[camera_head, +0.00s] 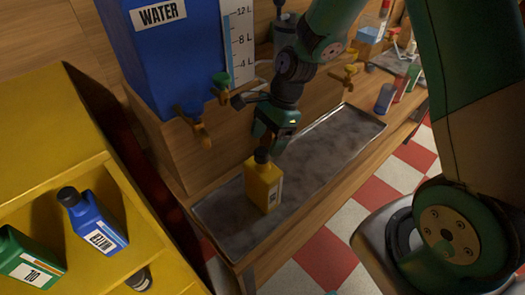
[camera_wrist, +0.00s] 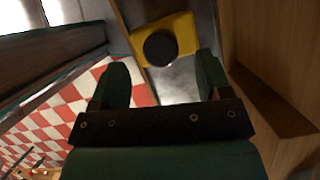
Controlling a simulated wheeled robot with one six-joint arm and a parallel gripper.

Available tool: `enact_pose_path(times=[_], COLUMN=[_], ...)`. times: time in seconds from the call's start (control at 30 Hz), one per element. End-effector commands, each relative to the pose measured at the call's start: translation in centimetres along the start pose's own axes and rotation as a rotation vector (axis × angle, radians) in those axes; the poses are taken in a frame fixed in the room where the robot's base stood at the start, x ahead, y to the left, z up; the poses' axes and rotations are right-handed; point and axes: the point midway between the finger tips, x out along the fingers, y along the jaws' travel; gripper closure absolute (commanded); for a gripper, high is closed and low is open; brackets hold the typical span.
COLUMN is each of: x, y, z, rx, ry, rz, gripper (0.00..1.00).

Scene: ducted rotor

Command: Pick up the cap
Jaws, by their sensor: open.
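The black cap (camera_head: 262,156) is on top of a yellow bottle (camera_head: 265,187) that stands upright in the grey metal tray (camera_head: 331,135). In the wrist view the cap (camera_wrist: 160,48) shows as a dark round disc on the yellow bottle (camera_wrist: 182,32), seen from above. My gripper (camera_head: 268,143) is just above the bottle in the head view. In the wrist view its two fingers (camera_wrist: 162,72) are apart, with the cap ahead of the gap between them. Nothing is held.
A blue water tank (camera_head: 165,60) with taps (camera_head: 195,125) stands behind the tray at left. A yellow shelf (camera_head: 60,130) at lower left holds a blue bottle (camera_head: 90,222) and a green bottle (camera_head: 27,258). Small containers stand on the bench at the upper right.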

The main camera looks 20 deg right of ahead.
Motion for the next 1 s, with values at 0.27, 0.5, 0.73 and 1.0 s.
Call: enact_pose_path(times=[0.27,0.5,0.73,1.0], x=[3.3,3.6,3.6,3.5], y=[-0.1,-0.1,-0.1,-0.1], z=[0.1,0.0,0.0,0.0], rx=[-0.001,-0.001,-0.001,-0.001], ry=[-0.001,0.000,0.000,0.000], rz=[0.002,0.000,0.000,0.000], gripper=[0.29,0.29,0.80,0.85])
